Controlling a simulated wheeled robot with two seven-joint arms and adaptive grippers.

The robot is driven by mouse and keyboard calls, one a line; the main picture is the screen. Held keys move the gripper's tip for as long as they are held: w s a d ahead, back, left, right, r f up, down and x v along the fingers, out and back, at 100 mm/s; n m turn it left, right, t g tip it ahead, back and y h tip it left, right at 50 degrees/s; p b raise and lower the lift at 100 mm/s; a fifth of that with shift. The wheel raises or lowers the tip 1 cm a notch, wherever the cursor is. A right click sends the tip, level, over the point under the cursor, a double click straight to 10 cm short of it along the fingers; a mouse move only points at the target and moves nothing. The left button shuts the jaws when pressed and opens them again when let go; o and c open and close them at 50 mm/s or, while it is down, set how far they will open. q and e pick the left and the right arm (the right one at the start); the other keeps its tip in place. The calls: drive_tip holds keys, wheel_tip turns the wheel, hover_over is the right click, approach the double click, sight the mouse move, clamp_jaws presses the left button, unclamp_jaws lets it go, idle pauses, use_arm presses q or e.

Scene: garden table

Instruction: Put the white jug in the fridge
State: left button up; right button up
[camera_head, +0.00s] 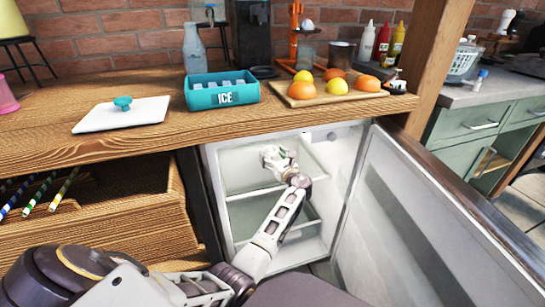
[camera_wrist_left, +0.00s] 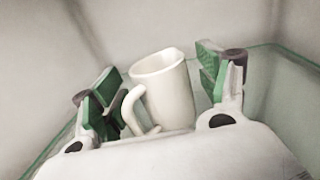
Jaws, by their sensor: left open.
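The white jug (camera_wrist_left: 168,92) stands between the open fingers of my left gripper (camera_wrist_left: 158,82) in the left wrist view, with its handle to the left. It looks upright on a glass shelf, its base hidden behind the gripper body. In the head view my left arm reaches into the open fridge (camera_head: 241,160) under the counter, and my left gripper (camera_head: 277,158) is inside near the upper shelf. The jug cannot be told apart from the gripper there. My right gripper is not in view.
The fridge door (camera_head: 405,225) stands open to the right. The wooden counter (camera_head: 60,125) above holds a teal ice box (camera_head: 222,97), a white lid (camera_head: 120,115) and a board of fruit (camera_head: 320,98). Wooden shelving is left of the fridge.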

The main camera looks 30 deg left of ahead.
sight(274, 156)
use_arm(q)
drive_tip(key=shift+p+v, duration=0.5)
drive_tip(key=shift+v, duration=0.45)
drive_tip(key=p+v, duration=0.1)
drive_tip(key=v, duration=0.2)
drive_tip(key=shift+s+d, duration=0.15)
drive_tip(key=shift+p+v, duration=0.6)
drive_tip(key=shift+v, duration=0.25)
drive_tip(key=shift+s+d, duration=0.1)
drive_tip(key=shift+d, duration=0.1)
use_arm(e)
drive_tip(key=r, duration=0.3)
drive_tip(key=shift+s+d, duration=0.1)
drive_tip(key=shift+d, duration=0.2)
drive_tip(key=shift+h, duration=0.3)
use_arm(q)
drive_tip(key=shift+f, duration=0.1)
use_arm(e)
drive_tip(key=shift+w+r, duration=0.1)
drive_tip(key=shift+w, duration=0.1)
